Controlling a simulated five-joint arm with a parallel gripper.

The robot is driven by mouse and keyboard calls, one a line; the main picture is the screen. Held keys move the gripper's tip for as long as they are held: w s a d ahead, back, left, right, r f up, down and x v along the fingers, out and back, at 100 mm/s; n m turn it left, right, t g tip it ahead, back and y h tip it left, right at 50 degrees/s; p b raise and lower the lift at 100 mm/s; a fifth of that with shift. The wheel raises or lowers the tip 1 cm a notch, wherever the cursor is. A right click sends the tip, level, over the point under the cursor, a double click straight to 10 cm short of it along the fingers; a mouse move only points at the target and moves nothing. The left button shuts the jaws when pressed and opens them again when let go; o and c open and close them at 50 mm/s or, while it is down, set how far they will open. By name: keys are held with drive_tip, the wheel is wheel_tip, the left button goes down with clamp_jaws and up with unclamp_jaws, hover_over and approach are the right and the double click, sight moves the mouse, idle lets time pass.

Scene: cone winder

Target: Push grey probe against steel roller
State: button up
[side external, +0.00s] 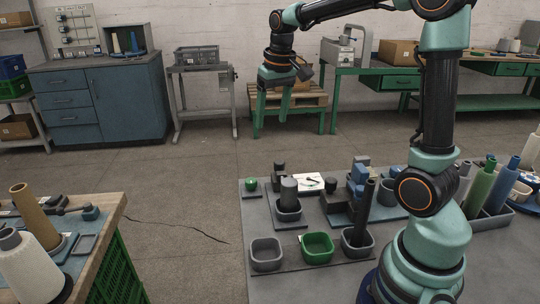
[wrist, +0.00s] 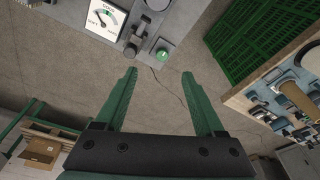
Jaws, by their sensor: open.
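A grey upright cylinder (side external: 289,190), which looks like the steel roller, stands at the left part of the work table. Behind it is a small dark grey post with a block (side external: 279,172), possibly the grey probe; I cannot tell for sure. In the wrist view a dark grey piece (wrist: 132,46) and a light metal cylinder (wrist: 157,4) show at the top, the latter cut by the edge. Any contact between them is unclear. My gripper (side external: 271,117) is raised behind the table in the side view, fingers down. Its open, empty fingers (wrist: 159,75) show in the wrist view.
A green knob (side external: 250,184) and a dial gauge (side external: 308,182) flank the post. Grey and green trays (side external: 317,245) stand at the front. A dark tube (side external: 364,210) and blue-grey blocks stand to the right. Floor separates a wooden bench (side external: 112,208) at left.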

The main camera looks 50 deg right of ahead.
drive_tip(key=m+g, duration=0.2)
approach(279, 162)
drive_tip(key=shift+y, duration=0.3)
drive_tip(key=f, duration=0.9)
drive_tip(key=shift+d, duration=0.4)
clamp_jaws()
idle(0.6)
